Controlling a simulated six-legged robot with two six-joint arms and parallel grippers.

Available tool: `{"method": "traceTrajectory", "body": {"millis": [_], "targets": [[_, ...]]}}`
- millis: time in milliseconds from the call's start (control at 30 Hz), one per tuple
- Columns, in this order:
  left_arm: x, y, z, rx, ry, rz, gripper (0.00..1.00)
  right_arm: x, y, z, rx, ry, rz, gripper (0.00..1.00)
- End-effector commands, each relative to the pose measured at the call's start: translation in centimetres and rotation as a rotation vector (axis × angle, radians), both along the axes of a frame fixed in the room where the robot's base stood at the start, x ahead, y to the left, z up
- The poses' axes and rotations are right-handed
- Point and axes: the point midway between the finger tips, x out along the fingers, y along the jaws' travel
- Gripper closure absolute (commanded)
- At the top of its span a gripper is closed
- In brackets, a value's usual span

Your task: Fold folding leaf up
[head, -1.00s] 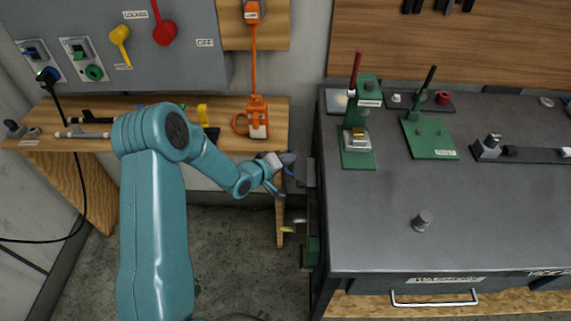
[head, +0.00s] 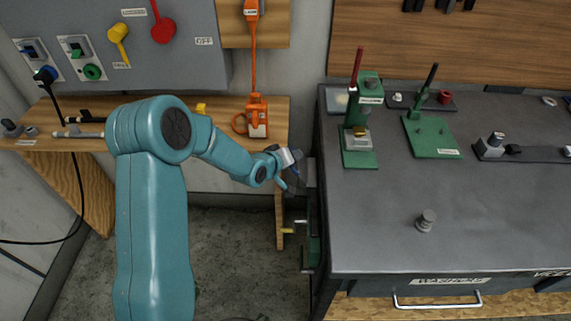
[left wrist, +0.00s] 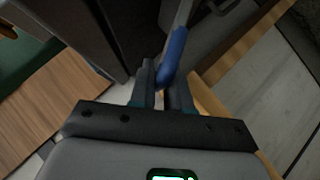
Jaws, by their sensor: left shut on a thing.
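My left gripper (head: 291,160) is at the left side of the grey workbench (head: 370,225), between the bench and the wooden shelf. In the left wrist view its fingers (left wrist: 162,88) are shut on a blue grip (left wrist: 174,55) on a grey bar. A dark panel with fittings (head: 309,215) hangs along the bench's left side and looks like the folding leaf. It is seen nearly edge-on, so its angle and its link to the blue grip are unclear. My right gripper is out of view.
Green stands with a red lever (head: 356,68) and a black lever (head: 431,78) stand on the bench top. A small grey knob (head: 425,221) stands nearer the front. An orange device (head: 256,116) sits on the wooden shelf (head: 230,140). The floor below is clear.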

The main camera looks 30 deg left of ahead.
Motion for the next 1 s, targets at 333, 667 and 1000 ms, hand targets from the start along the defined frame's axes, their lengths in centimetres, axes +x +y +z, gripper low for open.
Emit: {"method": "traceTrajectory", "body": {"millis": [333,667,1000], "targets": [[0.1,0.1,0.1,0.001,-0.003,0.001,0.65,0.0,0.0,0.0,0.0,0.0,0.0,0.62],[-0.6,0.1,0.5,0.0,-0.001,0.001,0.65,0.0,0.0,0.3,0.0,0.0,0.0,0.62],[-3.1,0.2,2.1,0.0,0.0,0.002,0.65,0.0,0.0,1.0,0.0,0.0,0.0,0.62]]}}
